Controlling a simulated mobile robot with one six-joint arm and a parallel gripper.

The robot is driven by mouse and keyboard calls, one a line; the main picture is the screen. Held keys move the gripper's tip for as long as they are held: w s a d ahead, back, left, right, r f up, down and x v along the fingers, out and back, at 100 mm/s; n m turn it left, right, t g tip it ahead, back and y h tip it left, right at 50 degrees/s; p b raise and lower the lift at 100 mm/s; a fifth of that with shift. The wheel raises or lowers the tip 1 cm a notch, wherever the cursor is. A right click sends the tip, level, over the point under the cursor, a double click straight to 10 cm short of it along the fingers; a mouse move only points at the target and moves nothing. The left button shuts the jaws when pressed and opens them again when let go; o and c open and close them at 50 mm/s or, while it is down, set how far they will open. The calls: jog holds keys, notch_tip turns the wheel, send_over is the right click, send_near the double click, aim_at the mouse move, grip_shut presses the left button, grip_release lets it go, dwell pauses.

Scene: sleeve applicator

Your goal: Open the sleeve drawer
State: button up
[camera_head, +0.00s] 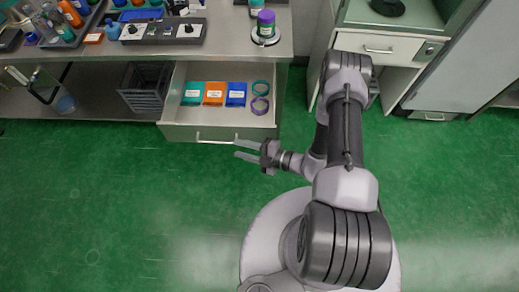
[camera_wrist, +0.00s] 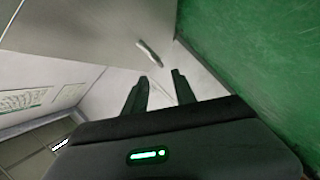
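The drawer (camera_head: 172,131) under the steel bench is pulled out, showing green (camera_head: 191,94), orange (camera_head: 214,94) and blue (camera_head: 236,95) packs. Purple and teal rings (camera_head: 260,97) lie at its right side. Its bar handle (camera_head: 214,139) is on the front face. My gripper (camera_head: 236,148) is just off the right part of that front, near the handle's right end, its two fingers apart and empty. In the wrist view, a metal handle (camera_wrist: 149,52) shows on a pale panel beyond my gripper's spread fingers (camera_wrist: 160,75), not between them.
The steel bench top (camera_head: 225,45) holds bottles, a control box (camera_head: 162,31) and a purple-lidded jar (camera_head: 266,24). A dark crate (camera_head: 145,88) sits on the lower shelf, left of the drawer. A white drawer unit (camera_head: 378,46) stands at right. Green floor (camera_head: 100,200) is clear in front.

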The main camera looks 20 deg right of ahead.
jog(key=p+v, duration=0.1)
jog(key=v, duration=0.5)
jog(key=shift+s+d, duration=0.25)
jog(key=shift+r, duration=0.1)
jog(key=a+r+n+g, duration=0.2)
jog(key=r+n+g, duration=0.3)
jog(key=r+n, duration=0.55)
jog(key=a+r+n+g, duration=0.2)
jog(key=r+n+g, duration=0.2)
jog(key=r+n, duration=0.65)
jog(key=s+d+r+n+t+h, duration=0.1)
jog(key=s+r+n+t+h, duration=0.1)
jog(key=s+r+n+h, duration=0.3)
jog(key=s+r+n+t+h, duration=0.3)
jog(key=s+r+n+h, duration=0.2)
jog(key=r+n, duration=0.9)
jog(key=n, duration=0.6)
jog(key=shift+d, duration=0.35)
